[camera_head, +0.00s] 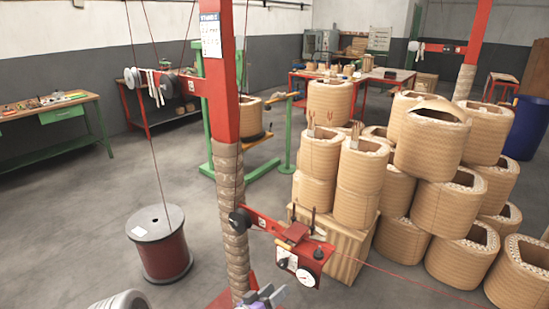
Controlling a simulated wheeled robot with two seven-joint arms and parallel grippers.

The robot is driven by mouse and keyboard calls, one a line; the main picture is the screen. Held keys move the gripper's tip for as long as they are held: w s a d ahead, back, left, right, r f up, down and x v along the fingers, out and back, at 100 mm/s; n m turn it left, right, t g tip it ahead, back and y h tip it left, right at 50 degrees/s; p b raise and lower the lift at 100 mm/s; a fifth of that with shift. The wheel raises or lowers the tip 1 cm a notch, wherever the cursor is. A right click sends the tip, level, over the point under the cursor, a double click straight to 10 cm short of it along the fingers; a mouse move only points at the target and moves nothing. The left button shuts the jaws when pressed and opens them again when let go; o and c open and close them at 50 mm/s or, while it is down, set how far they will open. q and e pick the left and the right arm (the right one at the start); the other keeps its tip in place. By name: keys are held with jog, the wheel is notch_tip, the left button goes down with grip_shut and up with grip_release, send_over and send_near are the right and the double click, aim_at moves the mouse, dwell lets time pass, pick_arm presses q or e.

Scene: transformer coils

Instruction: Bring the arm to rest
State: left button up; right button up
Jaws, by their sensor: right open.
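My right gripper (268,297) shows only in part at the bottom edge, just right of the foot of the red post. It is open, with nothing seen between its fingers. It is in front of and below the red wire-guide device (300,255) with a round white dial, apart from it as far as I can tell. The rest of the right arm is cut off by the frame. A grey-white rounded part at the bottom left looks like my own arm. My left gripper is not in view.
A red post (221,75) with a wrapped lower part stands close in front. A dark red wire spool (164,242) stands on the floor at left. Stacked tan coils (431,140) fill the right side. A workbench (48,105) is at far left. Open floor lies between bench and spool.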

jog(key=s+d+f+n+g+y+p, duration=0.1)
jog(key=s+d+f+g+y+p, duration=0.1)
jog(key=s+d+f+g, duration=0.5)
jog(key=s+d+f+g+y+p, duration=0.15)
jog(key=s+d+f+g, duration=0.35)
jog(key=f, duration=0.5)
jog(key=s+a+f+g+y+p, duration=0.1)
jog(key=s+f+g+y+p, duration=0.15)
jog(key=s+y, duration=0.75)
jog(key=s+r+m+t+y+p, duration=0.1)
jog(key=s+r+m+t+p, duration=0.1)
jog(key=s+r, duration=0.3)
jog(key=shift+s+a+r+m+p, duration=0.3)
jog(key=shift+s+m+p, duration=0.1)
jog(key=shift+s, duration=0.1)
jog(key=shift+t+y, duration=0.25)
